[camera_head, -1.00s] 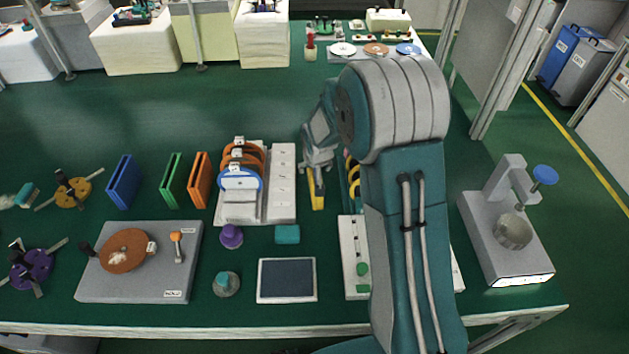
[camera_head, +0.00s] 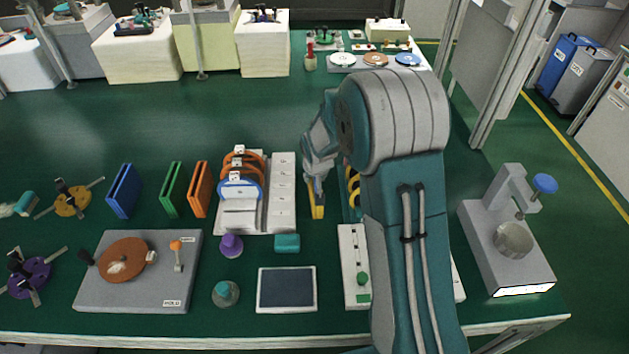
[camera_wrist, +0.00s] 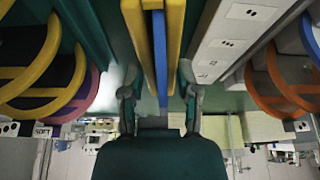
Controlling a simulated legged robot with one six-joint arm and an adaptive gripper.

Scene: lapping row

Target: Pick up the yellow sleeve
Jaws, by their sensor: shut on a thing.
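The yellow sleeve (camera_head: 317,209) stands as a narrow upright slab on the green bench, right of the white rack base. In the wrist view the sleeve (camera_wrist: 176,30) shows as two yellow walls with a blue strip (camera_wrist: 160,55) between them. My gripper (camera_head: 316,185) is at the sleeve's upper end. In the wrist view its two fingers (camera_wrist: 157,85) lie on either side of the sleeve, shut on it. My arm hides part of the bench just to the right. I cannot tell any gap under the sleeve.
A rack (camera_head: 284,215) with orange and blue arches stands close on the left. Yellow arches (camera_head: 352,185) stand close on the right, partly behind my arm. Blue (camera_head: 123,192), green (camera_head: 171,190) and orange (camera_head: 200,190) sleeves stand farther left. A dark-topped pad (camera_head: 287,288) lies nearer the front edge.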

